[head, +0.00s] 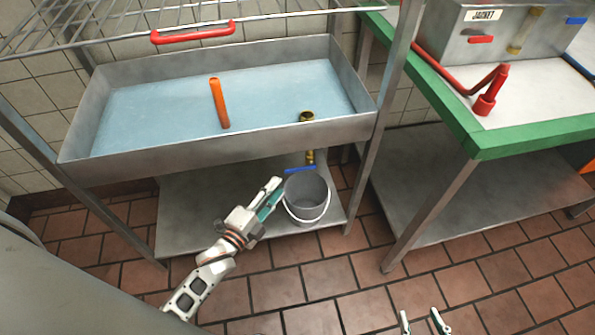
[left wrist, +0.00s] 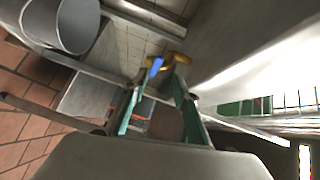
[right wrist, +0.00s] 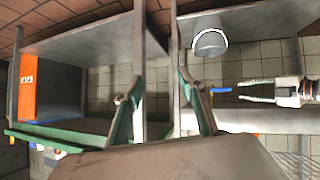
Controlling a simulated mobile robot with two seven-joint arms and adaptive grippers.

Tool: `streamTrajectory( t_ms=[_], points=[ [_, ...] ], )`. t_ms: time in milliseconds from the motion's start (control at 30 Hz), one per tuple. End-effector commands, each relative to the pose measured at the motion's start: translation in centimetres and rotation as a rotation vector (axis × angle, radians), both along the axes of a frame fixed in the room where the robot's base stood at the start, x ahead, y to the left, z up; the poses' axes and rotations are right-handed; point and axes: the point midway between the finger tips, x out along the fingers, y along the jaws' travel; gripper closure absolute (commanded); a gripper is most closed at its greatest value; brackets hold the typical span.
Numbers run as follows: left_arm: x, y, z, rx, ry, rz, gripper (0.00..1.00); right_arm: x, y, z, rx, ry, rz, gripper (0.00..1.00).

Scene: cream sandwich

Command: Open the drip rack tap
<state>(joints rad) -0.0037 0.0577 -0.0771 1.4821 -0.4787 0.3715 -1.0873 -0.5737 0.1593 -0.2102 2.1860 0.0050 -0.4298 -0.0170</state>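The drip rack tap is a brass valve (head: 310,157) under the front of the steel basin, with a blue lever handle (head: 300,170) lying across it. In the left wrist view, the brass body (left wrist: 180,59) and blue handle (left wrist: 155,66) appear just beyond my fingertips. My left gripper (head: 278,188) is open and empty, just left of the handle and apart from it. The right wrist view also shows the handle (right wrist: 221,90) in front of my left gripper (right wrist: 255,90). My right gripper (head: 423,313) is open and empty over the floor at the bottom.
A grey bucket (head: 307,195) stands on the lower shelf (head: 190,215) below the tap, close to my left gripper. The basin (head: 130,155) overhangs it and holds an orange tube (head: 219,103). A green-edged table (head: 520,138) stands right; tiled floor in front is clear.

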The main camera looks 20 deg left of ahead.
Motion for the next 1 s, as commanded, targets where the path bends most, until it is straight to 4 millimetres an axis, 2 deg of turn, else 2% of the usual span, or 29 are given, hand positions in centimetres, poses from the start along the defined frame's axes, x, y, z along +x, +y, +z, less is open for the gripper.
streamTrajectory(
  t_ms=[33,67,200,367,700,1000],
  points=[
    [0.4,-0.1,-1.8,0.048,-0.014,-0.010,0.71,-0.6,0.0,-1.3,-0.001,0.020,0.002,0.60],
    [0.8,-0.1,-1.9,0.075,-0.033,-0.017,0.71,-0.6,0.0,-1.5,-0.003,0.021,0.002,0.60],
    [2.0,-0.4,-1.7,0.148,-0.084,-0.032,0.71,-0.5,0.0,-1.4,-0.006,0.018,0.004,0.60],
    [3.6,-0.7,-1.2,0.161,-0.098,-0.033,0.71,-0.3,0.0,-1.2,-0.005,0.013,0.005,0.60],
    [8.3,-1.9,-1.3,0.158,-0.094,-0.033,0.71,-0.6,0.2,-1.7,-0.002,0.022,0.007,0.60],
    [9.7,-2.2,-1.2,0.158,-0.094,-0.032,0.71,-0.2,0.3,-1.0,0.002,0.009,0.009,0.60]
  ],
)
